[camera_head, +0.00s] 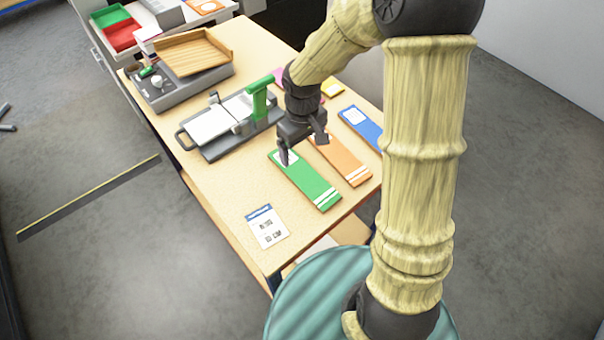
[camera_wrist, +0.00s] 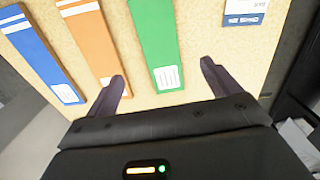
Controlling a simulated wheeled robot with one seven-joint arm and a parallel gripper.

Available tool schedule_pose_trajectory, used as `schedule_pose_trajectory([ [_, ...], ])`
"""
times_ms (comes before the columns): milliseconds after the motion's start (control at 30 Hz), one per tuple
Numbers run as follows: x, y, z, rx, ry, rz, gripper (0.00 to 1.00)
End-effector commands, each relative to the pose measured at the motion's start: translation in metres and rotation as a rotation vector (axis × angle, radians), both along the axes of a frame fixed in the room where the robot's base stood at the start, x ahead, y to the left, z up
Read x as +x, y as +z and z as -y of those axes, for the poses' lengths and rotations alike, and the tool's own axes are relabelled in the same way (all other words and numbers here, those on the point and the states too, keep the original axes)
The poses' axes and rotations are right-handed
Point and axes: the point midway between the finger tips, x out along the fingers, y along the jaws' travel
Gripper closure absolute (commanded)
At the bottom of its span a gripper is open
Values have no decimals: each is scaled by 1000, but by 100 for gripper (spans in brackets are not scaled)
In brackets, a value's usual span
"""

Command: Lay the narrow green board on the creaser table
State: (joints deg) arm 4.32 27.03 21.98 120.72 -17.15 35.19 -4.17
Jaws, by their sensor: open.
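The narrow green board (camera_head: 312,186) lies flat on the wooden table, with a white label at one end and white stripes at the other. My gripper (camera_head: 302,147) is open and empty above its labelled end. In the wrist view the green board (camera_wrist: 154,38) lies between my two spread fingers (camera_wrist: 163,74), and its label shows just beyond the gripper body. A grey device with a green lever, seemingly the creaser, has a white-topped bed, the creaser table (camera_head: 207,125), left of my gripper. The lever (camera_head: 259,98) stands upright at its right side.
An orange board (camera_head: 345,162) and a blue board (camera_head: 361,127) lie right of the green one. A printed card (camera_head: 267,226) lies near the front edge. A wooden tray (camera_head: 193,52) sits on a grey machine farther back. Bare tabletop lies between card and creaser.

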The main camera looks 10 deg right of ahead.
Motion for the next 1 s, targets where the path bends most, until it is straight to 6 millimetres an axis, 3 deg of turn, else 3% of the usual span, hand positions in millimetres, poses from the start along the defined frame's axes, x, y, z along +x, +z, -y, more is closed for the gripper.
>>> schedule_pose_trajectory([
  [300,0,-49,2,-1,-4,-3,11],
  [767,-1,-57,-2,-1,5,-2,11],
  [1000,-3,-85,-1,-1,6,-5,11],
])
